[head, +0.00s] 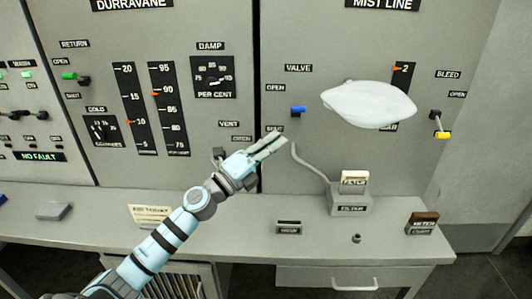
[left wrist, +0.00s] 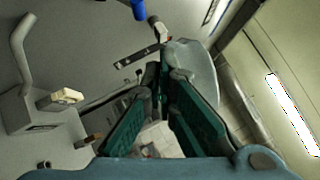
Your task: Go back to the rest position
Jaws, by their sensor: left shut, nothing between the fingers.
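My left gripper (head: 283,143) is in front of the grey panels, near the seam between the DURRAVANE panel (head: 222,30) and the MIST LINE panel (head: 300,30). Its fingers are shut with nothing between them and point up and right. The fingertips appear close to the upper end of a bent grey pipe (head: 311,170); I cannot tell whether they touch. In the left wrist view the green-padded fingers (left wrist: 162,78) converge at the middle. My right gripper is not in view.
A pale, pointed oval shape (head: 368,104) covers part of the MIST LINE gauge. A blue valve handle (head: 298,110) and a yellow-tipped bleed lever (head: 442,134) stick out. The pipe rises from a grey box (head: 348,207) on the ledge (head: 250,215). A drawer (head: 340,278) is below.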

